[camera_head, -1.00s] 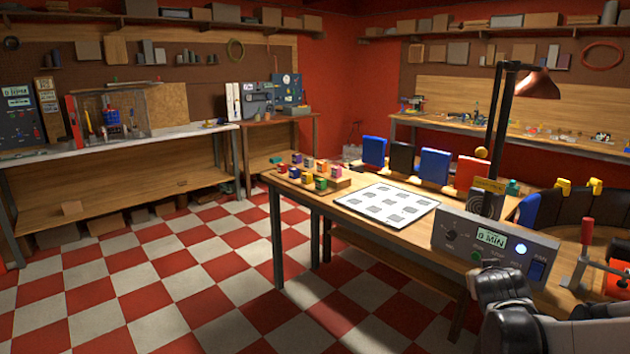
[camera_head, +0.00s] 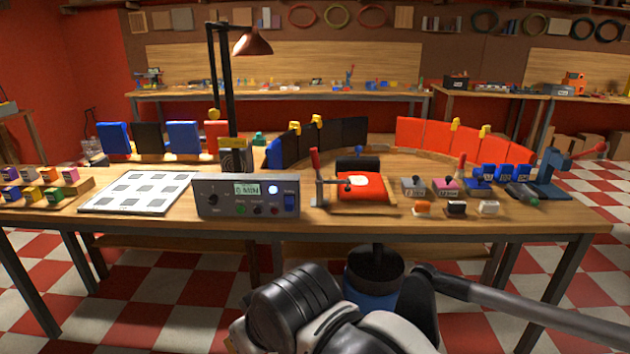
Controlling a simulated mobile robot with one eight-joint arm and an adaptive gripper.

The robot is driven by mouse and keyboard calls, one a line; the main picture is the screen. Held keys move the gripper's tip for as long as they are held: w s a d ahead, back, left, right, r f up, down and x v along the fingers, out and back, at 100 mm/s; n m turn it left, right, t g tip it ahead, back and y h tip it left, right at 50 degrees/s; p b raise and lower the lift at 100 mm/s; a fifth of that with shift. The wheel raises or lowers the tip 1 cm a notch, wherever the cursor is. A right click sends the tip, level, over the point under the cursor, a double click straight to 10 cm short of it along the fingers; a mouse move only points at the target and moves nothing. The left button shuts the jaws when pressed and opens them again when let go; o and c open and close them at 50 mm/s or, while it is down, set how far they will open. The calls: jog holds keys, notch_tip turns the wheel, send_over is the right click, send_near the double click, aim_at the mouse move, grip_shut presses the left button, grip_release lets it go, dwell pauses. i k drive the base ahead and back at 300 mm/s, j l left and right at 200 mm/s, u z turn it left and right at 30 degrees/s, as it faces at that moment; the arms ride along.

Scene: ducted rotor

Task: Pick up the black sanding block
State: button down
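The black sanding block (camera_head: 456,208) appears to be the small dark block with a pale label near the table's front edge, right of centre. It sits between a similar orange block (camera_head: 423,208) and a white-topped block (camera_head: 488,207), apart from both. My arm fills the lower middle of the view, in front of the table. Its gripper fingers do not show, and nothing is seen held.
A red pad with a red-handled clamp (camera_head: 316,178) lies left of the blocks. Grey and pink labelled blocks (camera_head: 446,187) stand behind. A blue vise (camera_head: 555,175) is at right, a control box (camera_head: 247,196) at left. A blue bin (camera_head: 374,280) stands below the table front.

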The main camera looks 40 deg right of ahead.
aim_at(454, 210)
jog(key=z, duration=2.2)
jog(key=i+j+z, duration=0.45)
jog(key=i+j, duration=0.2)
jog(key=i+j+z, duration=0.2)
jog(key=j, duration=0.2)
jog(key=i+j+z, duration=0.2)
jog(key=j, duration=0.25)
jog(key=i+j+z, duration=0.2)
jog(key=j, duration=0.3)
jog(key=i, duration=0.1)
